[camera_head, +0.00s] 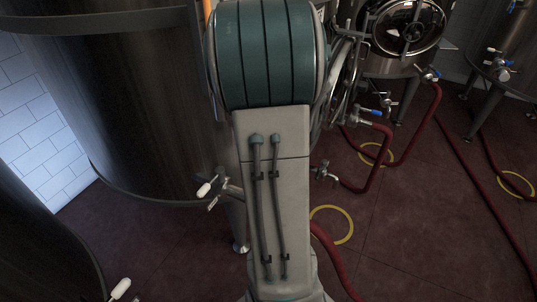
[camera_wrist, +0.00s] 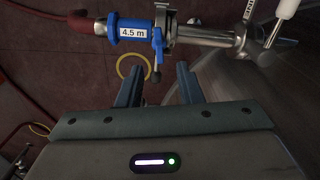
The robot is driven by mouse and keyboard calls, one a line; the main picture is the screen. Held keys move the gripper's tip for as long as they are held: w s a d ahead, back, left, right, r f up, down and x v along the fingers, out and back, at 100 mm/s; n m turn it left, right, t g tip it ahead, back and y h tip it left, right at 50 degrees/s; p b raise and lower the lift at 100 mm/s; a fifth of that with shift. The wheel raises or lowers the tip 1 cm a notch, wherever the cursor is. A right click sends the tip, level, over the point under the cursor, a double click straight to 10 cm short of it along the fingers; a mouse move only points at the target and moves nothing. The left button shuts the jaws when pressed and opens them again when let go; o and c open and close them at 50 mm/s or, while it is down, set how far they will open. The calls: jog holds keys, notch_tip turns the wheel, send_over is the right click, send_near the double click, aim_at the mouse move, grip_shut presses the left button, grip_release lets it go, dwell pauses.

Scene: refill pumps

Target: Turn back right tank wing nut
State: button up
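In the wrist view, a clamp (camera_wrist: 163,14) joins a blue hose coupling (camera_wrist: 127,30) marked "4.5 m" to a steel pipe (camera_wrist: 202,36). A blue wing nut (camera_wrist: 157,42) sits on the clamp, with a dark bolt end (camera_wrist: 155,76) pointing down. My gripper (camera_wrist: 157,78) is open and empty. Its two fingers are apart on either side of the bolt end in the picture, just below the wing nut. I cannot tell the depth between them. In the head view my arm fills the middle, and my gripper is hidden.
A red hose (camera_wrist: 80,22) runs from the coupling. In the head view a large dark tank (camera_head: 120,100) stands at left and a steel tank (camera_head: 405,40) at back right. Red hoses (camera_head: 378,170) and yellow rings (camera_head: 333,224) lie on the red floor.

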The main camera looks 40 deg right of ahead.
notch_tip(320, 180, up, 6)
jog(key=shift+f, duration=0.2)
jog(key=shift+s, duration=0.1)
dwell(0.5)
